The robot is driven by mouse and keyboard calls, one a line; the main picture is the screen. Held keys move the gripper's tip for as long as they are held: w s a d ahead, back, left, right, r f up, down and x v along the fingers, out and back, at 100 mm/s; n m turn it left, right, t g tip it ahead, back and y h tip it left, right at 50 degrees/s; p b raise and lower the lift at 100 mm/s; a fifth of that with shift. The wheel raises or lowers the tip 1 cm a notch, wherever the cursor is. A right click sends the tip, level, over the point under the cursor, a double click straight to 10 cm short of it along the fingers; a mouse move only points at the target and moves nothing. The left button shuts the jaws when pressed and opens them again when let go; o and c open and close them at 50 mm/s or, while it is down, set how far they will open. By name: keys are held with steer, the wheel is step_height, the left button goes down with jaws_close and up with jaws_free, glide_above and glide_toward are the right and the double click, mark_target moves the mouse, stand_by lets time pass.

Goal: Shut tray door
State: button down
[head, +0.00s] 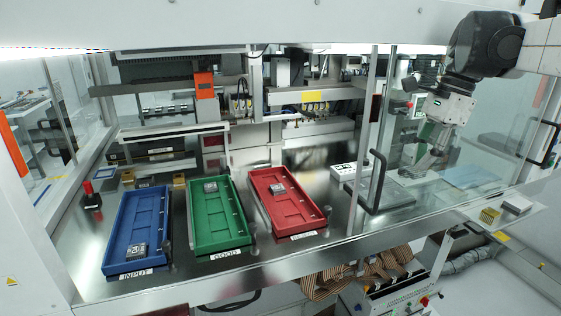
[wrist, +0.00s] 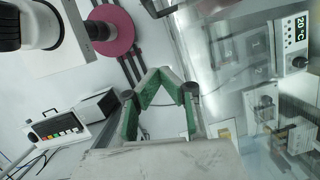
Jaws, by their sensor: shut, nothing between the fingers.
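The clear glass door (head: 385,120) stands upright at the right of the machine front, with a black bar handle (head: 377,182) near its left edge. Another black handle (head: 545,145) is on the glass at the far right. The bay with the trays has no glass visible in front of it. My gripper (head: 418,160) hangs near the glass, between the two handles and apart from both. In the wrist view its green fingers (wrist: 162,75) come together at the tips with nothing held. Glass fills the right of that view; no handle can be made out there.
Blue (head: 113,259), green (head: 200,243) and red (head: 262,203) trays stand on the metal deck, each holding a small dark part. Below the front edge are brown striped items (head: 335,275). The wrist view shows a pink disc (wrist: 112,30) and a white box with buttons (wrist: 58,130).

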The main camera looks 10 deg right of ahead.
steer(key=a+f+p, duration=0.2)
steer(key=a+f, duration=0.4)
steer(key=f, duration=0.3)
steer(key=shift+w+a+f+p, duration=0.15)
steer(key=shift+w+f+p, duration=0.1)
steer(key=shift+f+p, duration=0.05)
